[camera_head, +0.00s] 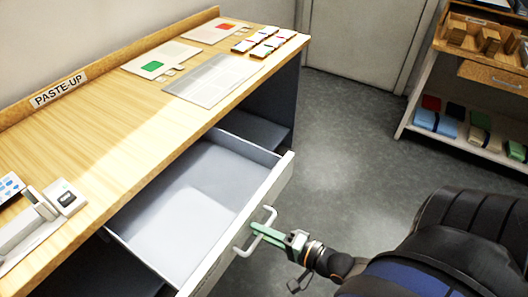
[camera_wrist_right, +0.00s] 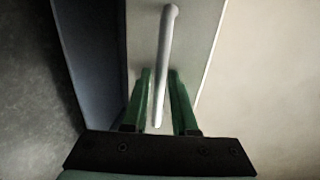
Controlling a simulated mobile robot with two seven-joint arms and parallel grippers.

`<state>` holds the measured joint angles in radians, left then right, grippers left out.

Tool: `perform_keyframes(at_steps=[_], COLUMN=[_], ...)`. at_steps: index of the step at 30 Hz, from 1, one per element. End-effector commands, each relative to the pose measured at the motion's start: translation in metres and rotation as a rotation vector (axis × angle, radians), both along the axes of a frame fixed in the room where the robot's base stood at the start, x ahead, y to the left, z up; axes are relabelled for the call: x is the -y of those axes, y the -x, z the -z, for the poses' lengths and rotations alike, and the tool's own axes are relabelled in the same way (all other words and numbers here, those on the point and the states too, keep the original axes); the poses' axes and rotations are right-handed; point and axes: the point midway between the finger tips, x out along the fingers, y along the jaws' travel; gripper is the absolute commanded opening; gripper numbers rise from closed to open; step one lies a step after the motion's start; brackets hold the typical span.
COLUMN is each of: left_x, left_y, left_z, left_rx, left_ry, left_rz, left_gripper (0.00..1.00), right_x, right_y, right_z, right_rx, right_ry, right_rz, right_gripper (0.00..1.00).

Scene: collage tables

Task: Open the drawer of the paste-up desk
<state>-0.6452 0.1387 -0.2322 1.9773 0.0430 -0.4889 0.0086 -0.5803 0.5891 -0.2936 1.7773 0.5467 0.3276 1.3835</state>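The paste-up desk (camera_head: 110,120) has a wooden top and a "PASTE-UP" label (camera_head: 58,90) on its back edge. Its drawer (camera_head: 190,205) stands well out from the desk, and its pale inside looks empty. The drawer front also shows in the right wrist view (camera_wrist_right: 195,45). My right gripper (camera_head: 268,235) is at the drawer's handle (camera_head: 238,247). My left gripper is not in view.
Papers (camera_head: 212,80), colour cards and small tiles lie on the desk's far end. A white device (camera_head: 38,222) stands at its near left. A shelf cart (camera_head: 465,150) with boxes stands at the right. The grey floor between is clear.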

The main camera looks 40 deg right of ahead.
Motion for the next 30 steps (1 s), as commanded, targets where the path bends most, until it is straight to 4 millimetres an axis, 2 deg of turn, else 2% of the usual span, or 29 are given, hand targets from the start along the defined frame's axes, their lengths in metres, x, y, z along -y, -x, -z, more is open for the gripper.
perform_keyframes(at_steps=[8, 21, 25, 30], left_x=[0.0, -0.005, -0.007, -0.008], left_y=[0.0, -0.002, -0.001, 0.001], left_z=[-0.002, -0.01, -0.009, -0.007], left_rx=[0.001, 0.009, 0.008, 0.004], left_ry=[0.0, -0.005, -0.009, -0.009], left_rz=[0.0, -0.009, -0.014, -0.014], left_gripper=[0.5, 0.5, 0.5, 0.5], right_x=[0.003, 0.03, 0.037, 0.041], right_y=[0.008, 0.084, 0.101, 0.113], right_z=[-0.001, -0.018, -0.022, -0.025], right_rx=[-0.003, -0.006, -0.004, -0.001], right_ry=[0.001, 0.002, 0.001, 0.0], right_rz=[-0.001, -0.002, -0.001, 0.0], right_gripper=[0.26, 0.26, 0.26, 0.26])
